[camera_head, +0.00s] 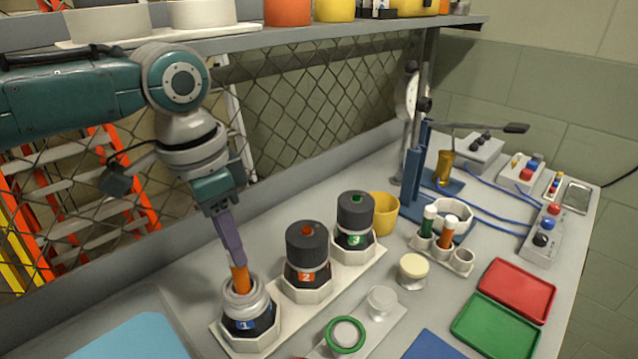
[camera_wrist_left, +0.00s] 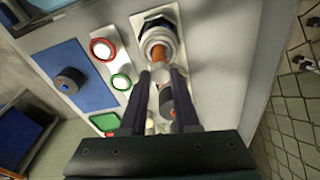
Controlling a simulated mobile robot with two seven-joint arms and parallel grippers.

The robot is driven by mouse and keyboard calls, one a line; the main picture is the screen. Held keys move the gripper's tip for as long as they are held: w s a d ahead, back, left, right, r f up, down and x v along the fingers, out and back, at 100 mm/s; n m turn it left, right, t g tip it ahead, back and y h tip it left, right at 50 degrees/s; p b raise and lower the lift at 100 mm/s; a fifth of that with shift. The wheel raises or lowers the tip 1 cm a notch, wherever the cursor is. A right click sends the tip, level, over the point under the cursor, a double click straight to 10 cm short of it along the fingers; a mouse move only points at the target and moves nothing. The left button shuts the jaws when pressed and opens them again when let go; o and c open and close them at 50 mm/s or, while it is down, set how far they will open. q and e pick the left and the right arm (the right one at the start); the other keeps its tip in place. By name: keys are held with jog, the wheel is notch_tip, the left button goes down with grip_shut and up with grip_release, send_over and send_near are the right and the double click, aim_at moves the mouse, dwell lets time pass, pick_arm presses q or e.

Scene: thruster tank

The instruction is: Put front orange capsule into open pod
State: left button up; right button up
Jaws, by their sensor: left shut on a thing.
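My left gripper (camera_head: 236,262) points down over the open pod (camera_head: 248,318) marked 1, at the near end of the pod tray. It is shut on an orange capsule (camera_head: 240,279). The capsule's lower end is at the pod's metal ring opening; how deep it sits is hard to tell. In the left wrist view, the orange capsule (camera_wrist_left: 159,53) shows inside the ring of the open pod (camera_wrist_left: 172,28), beyond the gripper's fingertips (camera_wrist_left: 163,80). Another orange capsule (camera_head: 447,234) with a white cap stands in the rack. My right gripper is not in view.
Closed pods marked 2 (camera_head: 307,255) and 3 (camera_head: 354,222) stand behind pod 1. A white rack (camera_head: 462,261) also holds a green capsule (camera_head: 426,226). A yellow cup (camera_head: 384,212), red tray (camera_head: 518,290) and green tray (camera_head: 495,328) lie right. A dark lid (camera_wrist_left: 70,80) sits on a blue mat.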

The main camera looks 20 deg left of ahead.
pick_arm(q)
jog(key=shift+f, duration=0.15)
jog(key=shift+f+b, duration=0.45)
jog(key=shift+f, duration=0.25)
jog(key=shift+f, duration=0.25)
jog(key=shift+f+b, duration=0.55)
jog(key=shift+f, duration=0.1)
jog(key=o, duration=0.9)
jog(key=shift+r, duration=0.1)
jog(key=r, duration=0.6)
jog(key=s+r, duration=0.1)
jog(key=r, duration=0.2)
jog(key=shift+a+r+p, duration=0.3)
jog(key=shift+r+p, duration=0.05)
jog(key=shift+r, duration=0.05)
